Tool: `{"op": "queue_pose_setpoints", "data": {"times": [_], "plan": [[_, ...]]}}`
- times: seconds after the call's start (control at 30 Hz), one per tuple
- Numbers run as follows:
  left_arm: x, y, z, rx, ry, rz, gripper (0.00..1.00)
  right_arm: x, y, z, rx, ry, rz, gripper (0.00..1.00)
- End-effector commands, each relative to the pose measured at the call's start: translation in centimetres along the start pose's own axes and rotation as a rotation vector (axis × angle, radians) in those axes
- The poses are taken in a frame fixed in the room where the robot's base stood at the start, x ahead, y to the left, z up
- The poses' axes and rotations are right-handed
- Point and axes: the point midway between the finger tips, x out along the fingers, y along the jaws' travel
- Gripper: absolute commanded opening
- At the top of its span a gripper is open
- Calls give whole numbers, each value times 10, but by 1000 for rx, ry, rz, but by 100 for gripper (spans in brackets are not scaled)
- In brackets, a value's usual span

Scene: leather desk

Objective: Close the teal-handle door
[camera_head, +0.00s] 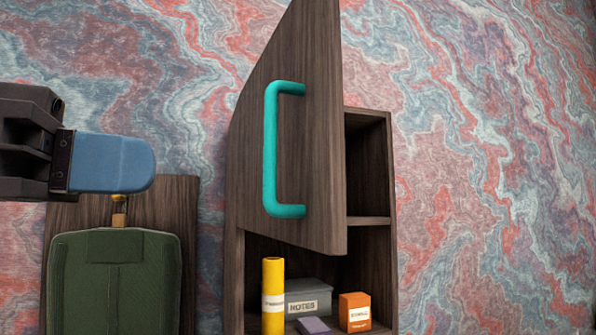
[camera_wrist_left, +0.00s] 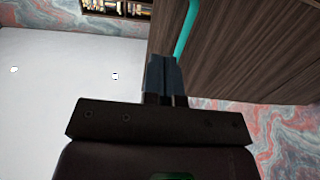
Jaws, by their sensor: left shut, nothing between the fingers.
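The brown wooden door (camera_head: 315,130) of a tall cabinet stands open, swung out toward the viewer, with its outer face turned left. Its teal handle (camera_head: 270,150) is a vertical bar. My left gripper (camera_head: 150,165) has blue fingers, shut and empty, left of the door and handle in the head view. In the left wrist view, the fingertips (camera_wrist_left: 162,62) appear beside the lower end of the teal handle (camera_wrist_left: 186,30), with the door (camera_wrist_left: 245,50) to the right. I cannot tell whether they touch it. My right gripper is in neither view.
The cabinet's open lower compartment holds a yellow cylinder (camera_head: 273,300), a grey NOTES box (camera_head: 308,296), an orange box (camera_head: 355,312) and a purple item (camera_head: 314,327). A green chair back (camera_head: 113,285) stands below my left gripper, before a wooden panel (camera_head: 185,225).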

Motion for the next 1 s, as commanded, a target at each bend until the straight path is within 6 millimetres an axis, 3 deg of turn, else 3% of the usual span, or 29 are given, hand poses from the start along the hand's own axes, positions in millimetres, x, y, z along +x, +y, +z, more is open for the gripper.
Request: {"op": "queue_pose_setpoints", "data": {"times": [0.7,1.0], "plan": [[82,1,-1,5,1,4,0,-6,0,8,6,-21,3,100],[119,1,-1,5,1,2,0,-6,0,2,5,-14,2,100]]}}
